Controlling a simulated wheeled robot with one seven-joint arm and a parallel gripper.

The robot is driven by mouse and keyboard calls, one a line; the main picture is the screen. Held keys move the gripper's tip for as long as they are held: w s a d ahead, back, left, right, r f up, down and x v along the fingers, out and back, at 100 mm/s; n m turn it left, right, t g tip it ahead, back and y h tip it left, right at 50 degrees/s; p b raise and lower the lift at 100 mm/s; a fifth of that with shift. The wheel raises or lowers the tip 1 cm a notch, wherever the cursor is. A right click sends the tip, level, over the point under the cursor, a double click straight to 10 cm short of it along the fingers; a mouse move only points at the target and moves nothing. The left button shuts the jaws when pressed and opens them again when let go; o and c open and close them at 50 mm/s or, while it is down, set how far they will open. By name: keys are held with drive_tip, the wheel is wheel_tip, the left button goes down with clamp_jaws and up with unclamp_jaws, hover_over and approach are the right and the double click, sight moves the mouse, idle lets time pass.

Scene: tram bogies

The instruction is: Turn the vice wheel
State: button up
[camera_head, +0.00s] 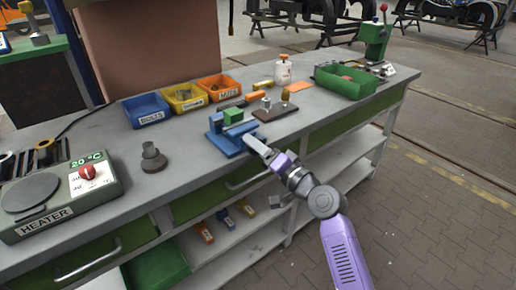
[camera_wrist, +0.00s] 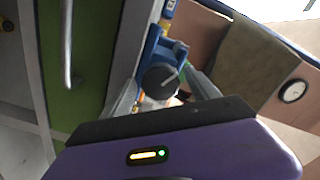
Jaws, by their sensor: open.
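The blue vice (camera_head: 228,143) stands at the front edge of the workbench, with a green block (camera_head: 233,115) at its top. My gripper (camera_head: 257,144) is at the front of the vice, by the bench edge. In the wrist view its two fingers (camera_wrist: 163,92) are apart, one on each side of the wheel. I cannot tell whether they touch it. The wheel is hidden behind my gripper in the head view.
Blue, yellow and orange bins (camera_head: 184,104) stand behind the vice. A brown plate (camera_head: 283,111) with small parts lies to its right, then a green tray (camera_head: 345,80). A heater (camera_head: 50,208) is at the left. Drawer handles (camera_head: 248,181) stick out below the bench top.

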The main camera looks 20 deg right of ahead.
drive_tip(key=v, duration=0.7)
drive_tip(key=shift+s, duration=0.15)
drive_tip(key=shift+d, duration=0.1)
drive_tip(key=w+n+p, duration=0.1)
drive_tip(key=w+n, duration=0.1)
drive_tip(key=n, duration=0.1)
drive_tip(key=w+a+n+p, duration=0.1)
drive_tip(key=w+n, duration=0.2)
drive_tip(key=n, duration=0.1)
drive_tip(key=w+a+n+p, duration=0.1)
drive_tip(key=w+n, duration=0.1)
drive_tip(key=n, duration=0.1)
drive_tip(key=shift+w+a+f+p, duration=0.15)
drive_tip(key=shift+w+a+p, duration=0.1)
drive_tip(key=shift+p, duration=0.1)
idle(0.4)
